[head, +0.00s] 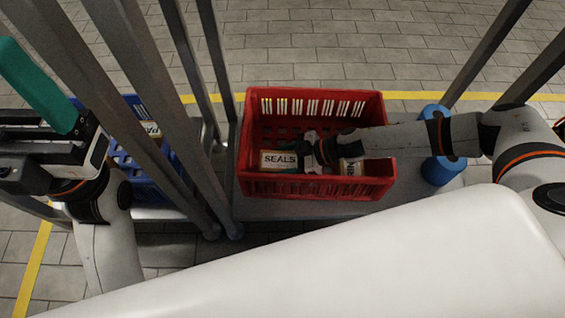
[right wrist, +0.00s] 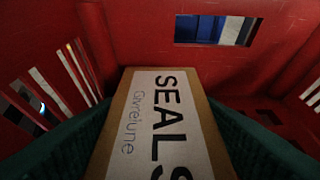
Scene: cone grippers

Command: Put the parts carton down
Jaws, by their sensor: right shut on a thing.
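The parts carton (head: 279,161), a small brown box with a white label reading SEALS, is inside the red crate (head: 320,187). My right gripper (head: 312,157) reaches down into this crate from the right and is shut on the carton. In the right wrist view the carton (right wrist: 165,130) sits between the two green fingers, with red crate walls around it. Whether its underside touches the crate floor is hidden. My left gripper (head: 40,90) is at the far left, away from the crate, with one green finger showing; its opening cannot be made out.
Another labelled carton (head: 351,167) is in the red crate, right of my gripper. A blue crate (head: 135,165) with a carton (head: 151,128) stands at left behind grey posts. A blue cylindrical object (head: 440,172) is right of the red crate, partly under my right arm.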

